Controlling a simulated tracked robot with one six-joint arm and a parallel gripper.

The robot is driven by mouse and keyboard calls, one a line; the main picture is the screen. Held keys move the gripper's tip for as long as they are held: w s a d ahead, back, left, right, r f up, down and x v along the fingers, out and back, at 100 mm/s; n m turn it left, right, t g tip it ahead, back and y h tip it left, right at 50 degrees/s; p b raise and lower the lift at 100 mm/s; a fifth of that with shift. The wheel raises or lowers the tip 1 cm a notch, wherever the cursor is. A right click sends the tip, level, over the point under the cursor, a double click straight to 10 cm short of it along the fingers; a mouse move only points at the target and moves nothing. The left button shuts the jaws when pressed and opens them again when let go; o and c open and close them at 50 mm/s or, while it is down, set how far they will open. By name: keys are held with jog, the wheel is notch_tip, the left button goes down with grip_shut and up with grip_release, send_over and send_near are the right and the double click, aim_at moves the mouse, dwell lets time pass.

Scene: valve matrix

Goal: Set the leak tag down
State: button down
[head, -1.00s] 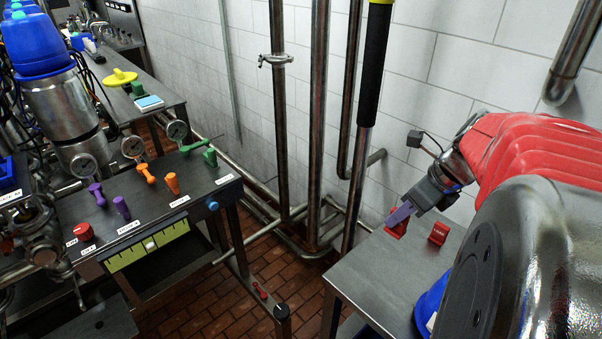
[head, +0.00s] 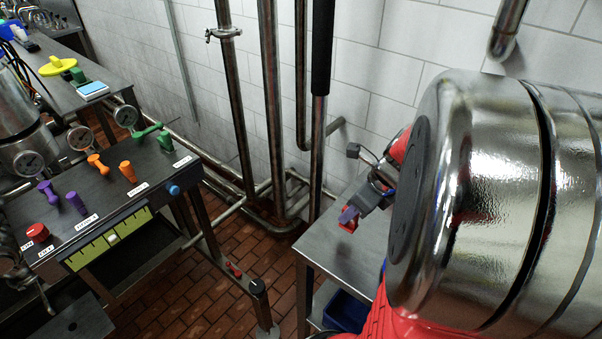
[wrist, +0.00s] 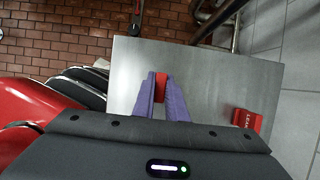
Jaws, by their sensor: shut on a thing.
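My gripper (head: 353,211) has purple fingers and points down over the grey metal side table (head: 320,245). It is shut on a red leak tag (head: 346,225), which sits at or just above the tabletop; I cannot tell whether it touches. In the wrist view the held red tag (wrist: 161,73) shows between the purple fingertips (wrist: 161,84), over the table (wrist: 215,70). A second red tag (wrist: 247,119) with white lettering stands on the table to the right in the wrist view. My arm hides it in the head view.
A dark blue bin (head: 345,311) sits below the tabletop. A tall pipe with a black sleeve (head: 321,60) rises behind the table's left corner. A bench with coloured valve handles (head: 127,170) stands at left. Bare tabletop surrounds the held tag.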

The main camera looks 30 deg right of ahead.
aim_at(349, 224)
jog(key=shift+f, duration=0.55)
jog(key=shift+f, duration=1.85)
jog(key=shift+f, duration=0.1)
jog(key=c, duration=1.8)
grip_release()
jog(key=shift+o, duration=0.2)
jog(key=v, duration=1.2)
